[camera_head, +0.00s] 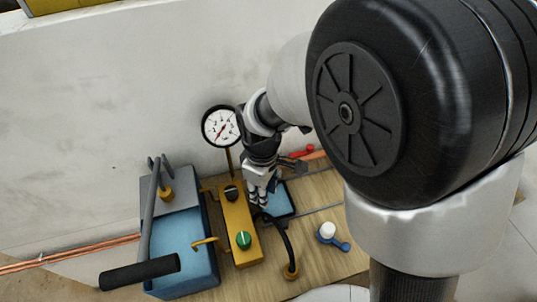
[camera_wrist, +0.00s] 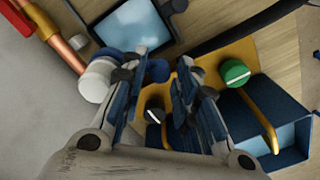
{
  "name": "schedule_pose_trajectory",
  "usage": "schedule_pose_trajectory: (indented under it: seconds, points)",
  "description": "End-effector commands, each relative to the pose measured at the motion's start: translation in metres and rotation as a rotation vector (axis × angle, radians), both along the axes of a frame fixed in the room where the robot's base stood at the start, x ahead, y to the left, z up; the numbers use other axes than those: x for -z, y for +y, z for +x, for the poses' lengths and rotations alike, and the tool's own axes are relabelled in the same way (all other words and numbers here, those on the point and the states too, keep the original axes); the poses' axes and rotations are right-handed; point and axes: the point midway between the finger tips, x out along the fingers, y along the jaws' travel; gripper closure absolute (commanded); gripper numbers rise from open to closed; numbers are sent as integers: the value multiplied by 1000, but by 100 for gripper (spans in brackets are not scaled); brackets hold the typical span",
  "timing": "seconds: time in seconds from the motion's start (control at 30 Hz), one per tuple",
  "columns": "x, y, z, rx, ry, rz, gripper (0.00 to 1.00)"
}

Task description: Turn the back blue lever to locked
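In the wrist view, the back blue lever (camera_wrist: 157,70) shows its rounded blue end between my fingers. A white round hub (camera_wrist: 95,82) sits left of the left finger, which hides the stretch between hub and blue end. My gripper (camera_wrist: 163,66) is open, with one finger on each side of the blue end; I cannot tell whether either touches it. A front blue lever (camera_head: 341,244) with a white hub stands apart at right.
A yellow box (camera_head: 238,222) with black and green knobs stands beside my gripper, near a gauge (camera_head: 220,126). A blue tank with a pump handle (camera_head: 142,272) is left. A small dark-framed panel (camera_wrist: 133,28), a red valve (camera_head: 302,152) and a black hose (camera_head: 284,240) are close by.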

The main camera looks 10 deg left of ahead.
Motion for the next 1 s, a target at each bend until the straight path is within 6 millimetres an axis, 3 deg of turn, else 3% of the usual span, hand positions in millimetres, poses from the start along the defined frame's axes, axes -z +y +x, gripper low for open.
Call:
schedule_pose_trajectory:
  seconds: [0.37, 0.8, 1.0]
  points:
    - [6, 0, 0, 0, 0, 0, 72]
    - [6, 0, 0, 0, 0, 0, 100]
    - [6, 0, 0, 0, 0, 0, 100]
